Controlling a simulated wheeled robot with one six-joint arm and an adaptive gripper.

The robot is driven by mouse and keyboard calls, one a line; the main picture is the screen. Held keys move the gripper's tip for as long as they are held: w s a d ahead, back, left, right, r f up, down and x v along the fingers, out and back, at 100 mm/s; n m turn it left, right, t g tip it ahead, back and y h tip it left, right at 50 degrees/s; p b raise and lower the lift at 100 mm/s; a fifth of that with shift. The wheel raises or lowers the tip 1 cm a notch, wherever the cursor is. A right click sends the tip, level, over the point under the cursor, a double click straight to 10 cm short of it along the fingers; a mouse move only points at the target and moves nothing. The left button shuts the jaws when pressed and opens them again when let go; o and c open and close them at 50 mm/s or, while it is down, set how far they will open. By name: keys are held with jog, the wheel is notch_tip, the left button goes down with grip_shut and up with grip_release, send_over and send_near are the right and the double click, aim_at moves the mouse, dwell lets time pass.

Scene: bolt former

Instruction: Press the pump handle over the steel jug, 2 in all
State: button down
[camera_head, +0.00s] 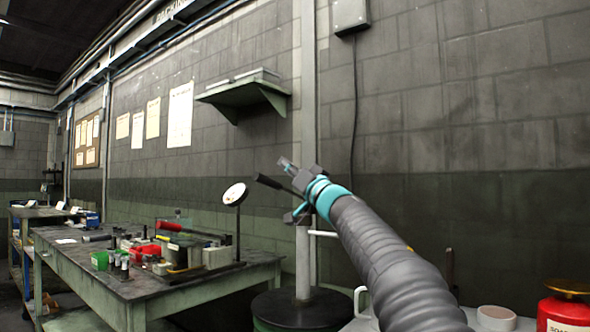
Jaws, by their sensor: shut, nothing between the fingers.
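The pump stands on a black-topped drum (290,303), with a pale upright tube (303,262) and a short spout (322,233) pointing right. A black lever that looks like the pump handle (267,182) sticks out to the left at the tube's top, tilted with its free end up. My gripper (285,163) is shut and empty, just above and right of the lever's free end. I cannot tell whether they touch. A pale curved handle (360,298), perhaps the steel jug's, shows below the spout; its body is mostly hidden by my arm.
A workbench (150,295) at the left holds a dial gauge (234,194), a green cup (99,260) and small parts. A pale mug (496,318) and a red can (566,313) stand at the lower right. A wall shelf (245,95) hangs behind.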

jog(key=shift+w+a+f, duration=0.4)
jog(key=shift+a+f, duration=0.15)
jog(key=shift+a, duration=0.25)
jog(key=shift+w+a+f, duration=0.35)
jog(key=shift+a+f, duration=0.2)
jog(key=shift+a, duration=0.25)
